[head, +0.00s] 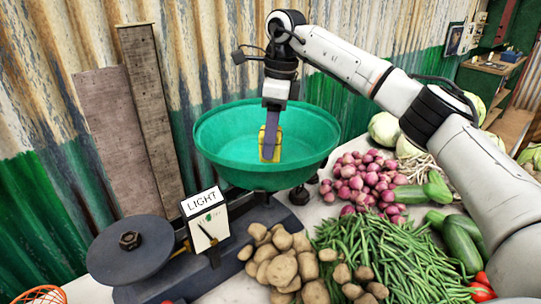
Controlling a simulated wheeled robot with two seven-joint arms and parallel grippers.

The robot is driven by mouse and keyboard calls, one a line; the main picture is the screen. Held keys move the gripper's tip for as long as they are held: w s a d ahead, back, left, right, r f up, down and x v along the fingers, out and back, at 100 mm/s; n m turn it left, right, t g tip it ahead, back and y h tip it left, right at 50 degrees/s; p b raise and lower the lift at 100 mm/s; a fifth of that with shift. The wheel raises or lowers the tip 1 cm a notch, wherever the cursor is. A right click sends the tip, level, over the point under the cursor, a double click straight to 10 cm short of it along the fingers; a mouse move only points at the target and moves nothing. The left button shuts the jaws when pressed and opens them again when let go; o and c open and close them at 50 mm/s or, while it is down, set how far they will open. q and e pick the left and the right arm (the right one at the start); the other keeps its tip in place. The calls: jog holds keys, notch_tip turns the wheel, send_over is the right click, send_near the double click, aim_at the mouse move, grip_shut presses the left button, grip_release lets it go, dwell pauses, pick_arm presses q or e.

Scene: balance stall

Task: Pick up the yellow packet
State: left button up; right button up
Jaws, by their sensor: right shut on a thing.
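The yellow packet (270,151) is in the green bowl (217,151) of the balance, held upright or nearly so. My right gripper (271,135) reaches down into the bowl from above and is shut on the packet. The gripper's finger covers part of the packet's front. I cannot tell whether the packet's lower end touches the bowl. My left gripper is not in view.
The balance has a dark round plate (131,250) on the left and a dial marked LIGHT (206,222). Potatoes (280,262), green beans (385,258), onions (362,180) and cucumbers (462,240) crowd the table to the right. A corrugated wall (200,60) stands close behind.

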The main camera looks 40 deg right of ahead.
notch_tip(320, 180, up, 4)
jog(key=shift+r, duration=0.25)
jog(key=shift+r+p, duration=0.6)
jog(key=shift+r, duration=0.15)
jog(key=shift+r+b, duration=0.3)
jog(key=shift+r, duration=1.65)
jog(key=shift+r, duration=0.45)
jog(key=shift+f, duration=0.1)
